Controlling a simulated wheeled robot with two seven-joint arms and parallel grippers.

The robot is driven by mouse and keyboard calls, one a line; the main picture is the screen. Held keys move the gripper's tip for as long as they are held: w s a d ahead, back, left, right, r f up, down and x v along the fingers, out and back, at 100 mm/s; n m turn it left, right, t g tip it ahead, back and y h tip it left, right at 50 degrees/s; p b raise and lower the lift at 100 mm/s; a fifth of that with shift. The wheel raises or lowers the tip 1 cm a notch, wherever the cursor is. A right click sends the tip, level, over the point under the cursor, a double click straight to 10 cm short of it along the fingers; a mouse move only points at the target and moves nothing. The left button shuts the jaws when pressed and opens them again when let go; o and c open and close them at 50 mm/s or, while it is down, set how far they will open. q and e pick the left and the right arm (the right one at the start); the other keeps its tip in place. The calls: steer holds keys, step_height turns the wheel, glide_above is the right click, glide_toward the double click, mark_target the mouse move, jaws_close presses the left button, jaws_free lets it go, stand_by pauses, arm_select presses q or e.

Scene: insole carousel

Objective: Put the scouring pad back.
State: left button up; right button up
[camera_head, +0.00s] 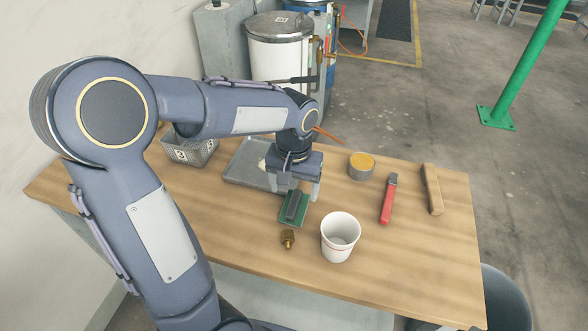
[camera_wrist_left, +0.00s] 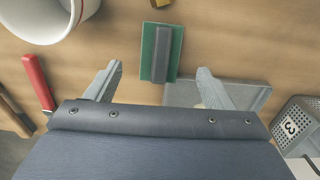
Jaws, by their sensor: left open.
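The scouring pad (camera_head: 292,220), green with a dark grey block on top, lies flat on the wooden table in the head view. It also shows in the left wrist view (camera_wrist_left: 147,52), just beyond the fingertips. My left gripper (camera_head: 294,191) is open and empty, pointing down above the table close to the pad's far end. In the left wrist view, its two fingers (camera_wrist_left: 160,68) are spread wider than the pad. A shallow grey tray (camera_head: 238,175) lies behind the gripper, partly hidden by my arm. My right gripper is out of view.
A brass fitting (camera_head: 288,239) and a white cup (camera_head: 340,238) stand near the pad. A grey basket (camera_head: 197,153) marked 3 is at the back left. A tin (camera_head: 361,168), a red-handled tool (camera_head: 387,205) and a wooden-handled tool (camera_head: 433,190) are to the right.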

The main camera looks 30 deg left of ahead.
mark_target(294, 204)
arm_select(q)
step_height(294, 204, up, 6)
steer(key=s+d+t+h, duration=0.2)
steer(key=s, duration=0.6)
steer(key=s+d+m+t+h, duration=0.1)
steer(key=s+d+t, duration=0.1)
steer(key=s, duration=0.6)
steer(key=shift+s+f+t+h, duration=0.25)
steer(key=shift+f+t+h, duration=0.15)
steer(key=shift+t, duration=0.4)
